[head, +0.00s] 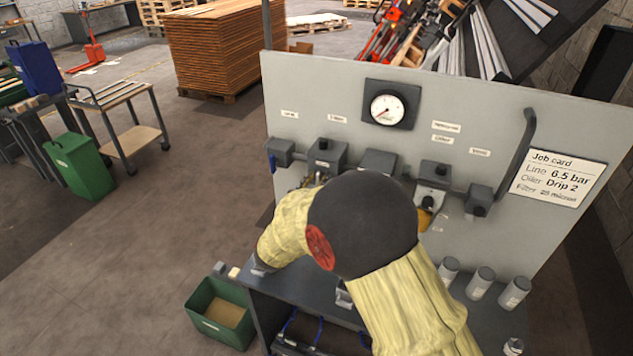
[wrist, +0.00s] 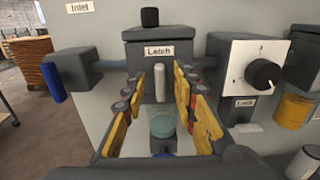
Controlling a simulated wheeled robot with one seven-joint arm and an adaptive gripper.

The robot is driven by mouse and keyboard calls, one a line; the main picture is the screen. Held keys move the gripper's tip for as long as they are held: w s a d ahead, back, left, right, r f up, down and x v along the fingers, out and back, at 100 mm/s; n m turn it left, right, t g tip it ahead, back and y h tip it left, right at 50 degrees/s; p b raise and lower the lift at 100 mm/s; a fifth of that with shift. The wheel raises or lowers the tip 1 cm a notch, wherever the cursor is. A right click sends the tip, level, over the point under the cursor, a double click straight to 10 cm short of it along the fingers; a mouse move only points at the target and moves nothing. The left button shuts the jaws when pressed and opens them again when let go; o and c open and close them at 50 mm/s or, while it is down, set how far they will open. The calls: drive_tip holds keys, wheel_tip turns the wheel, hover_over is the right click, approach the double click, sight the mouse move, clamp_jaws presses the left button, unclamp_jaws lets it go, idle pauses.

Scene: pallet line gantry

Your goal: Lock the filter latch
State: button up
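The filter unit (wrist: 160,34) is a dark grey block on the panel with a label reading "Latch" and a black knob on top. Below the label is a pale upright latch lever (wrist: 160,80). A teal filter bowl (wrist: 162,126) shows beneath it. My gripper (wrist: 157,92) is open, with its yellow-padded fingers on either side of the lever and bowl. The wrist view shows gaps on both sides; I see no clear contact. In the head view, the filter unit (head: 326,152) shows its top, while my arm hides most of its lower part.
Left of the filter is an inlet valve with a blue handle (wrist: 52,82). Close on the right is a regulator plate with a black knob (wrist: 263,74), then a yellow bowl (wrist: 293,111). A bench (head: 290,280) lies below, with grey cylinders (head: 480,283) at right.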

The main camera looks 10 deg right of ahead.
drive_tip(key=shift+c, duration=1.3)
drive_tip(key=c, duration=0.4)
clamp_jaws()
